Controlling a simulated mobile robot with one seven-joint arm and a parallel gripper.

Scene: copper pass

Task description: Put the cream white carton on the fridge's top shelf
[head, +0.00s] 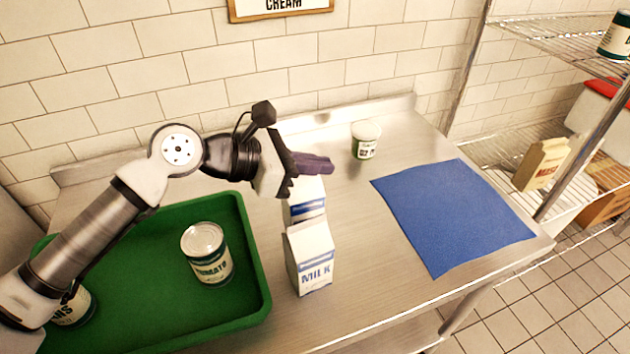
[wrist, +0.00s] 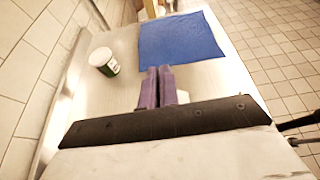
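A white carton with blue bands and the word MILK (head: 310,262) stands upright on the steel table, in front of my gripper. A second white and blue carton (head: 305,205) stands just behind it, its top partly hidden by my gripper. I cannot tell which of these is the cream white carton. My gripper (head: 328,166) points to the right over the rear carton; its purple fingers are together with nothing visible between them. They also show in the wrist view (wrist: 160,72), with a bit of white beside them. No fridge is in view.
A green tray (head: 262,270) with a tomato can (head: 206,254) and another can lies at left. A small white and green tub (head: 366,140) stands near the wall. A blue mat (head: 452,215) lies at right, bare. A wire rack at right holds a cream-coloured carton (head: 541,164).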

